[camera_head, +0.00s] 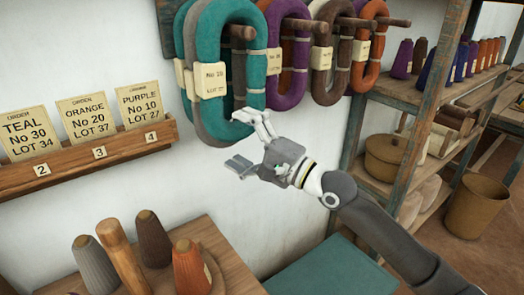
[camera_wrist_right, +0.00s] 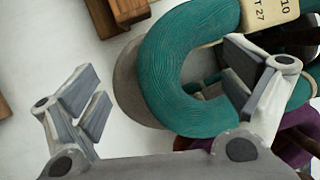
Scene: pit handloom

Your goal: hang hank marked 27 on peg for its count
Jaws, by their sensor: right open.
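A teal hank (camera_head: 258,82) hangs at the front of the leftmost peg (camera_head: 243,32). It also fills much of the right wrist view (camera_wrist_right: 165,75). Its pale tag (camera_head: 210,80) seems to read No 10, Lot 27; the wrist view shows only the tag's end (camera_wrist_right: 268,12), with "10" and "27". My right gripper (camera_head: 248,145) is open and empty at the hank's lower end. In the wrist view its fingers (camera_wrist_right: 168,92) stand apart with part of the teal ring behind them; contact cannot be told. My left gripper is not in view.
Grey and teal hanks hang behind it; purple (camera_head: 288,60), brown (camera_head: 328,50) and orange (camera_head: 375,45) hanks hang to the right. A card rail (camera_head: 90,160) holds Teal 30, Orange 20 and Purple 10 cards. Cones stand on a wooden block (camera_head: 225,255) below. Shelves (camera_head: 400,95) stand right.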

